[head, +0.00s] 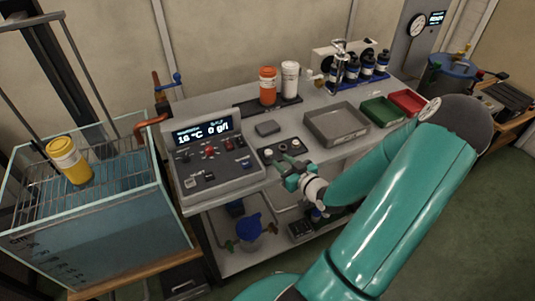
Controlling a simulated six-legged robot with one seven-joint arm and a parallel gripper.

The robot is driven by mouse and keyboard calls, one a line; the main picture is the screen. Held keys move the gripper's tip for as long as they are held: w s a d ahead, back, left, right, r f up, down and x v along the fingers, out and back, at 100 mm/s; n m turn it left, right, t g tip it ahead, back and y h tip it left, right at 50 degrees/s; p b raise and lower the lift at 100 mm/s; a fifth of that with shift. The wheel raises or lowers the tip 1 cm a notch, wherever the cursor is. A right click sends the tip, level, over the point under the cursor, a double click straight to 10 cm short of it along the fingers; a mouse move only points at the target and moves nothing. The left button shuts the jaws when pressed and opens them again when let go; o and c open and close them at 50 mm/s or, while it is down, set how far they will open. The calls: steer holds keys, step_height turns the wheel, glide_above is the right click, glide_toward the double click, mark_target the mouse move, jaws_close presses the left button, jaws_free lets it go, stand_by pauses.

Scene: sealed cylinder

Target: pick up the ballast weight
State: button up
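A small flat dark grey block (267,128) lies on the grey bench top, behind the bench's front edge. It may be the ballast weight, but no label on it is readable. My gripper (287,168) is at the bench's front edge, in front of the block and a little to its right. It is apart from the block in the picture. A small panel with round knobs (268,152) is just behind and left of the gripper. The fingers are small and partly overlap this panel, so their opening is unclear.
A control console (215,165) stands left of the gripper. A grey tray (336,124), a green bin (382,111) and a red bin (407,101) stand to the right. Orange (267,86) and white (290,80) bottles stand behind.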

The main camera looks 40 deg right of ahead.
mark_target(270, 154)
steer(key=w, duration=0.2)
steer(key=w+f, duration=0.1)
steer(key=w, duration=0.2)
steer(key=shift+w+d+f, duration=0.1)
steer(key=shift+w+d, duration=0.05)
steer(key=shift+w, duration=0.2)
steer(key=c, duration=0.6)
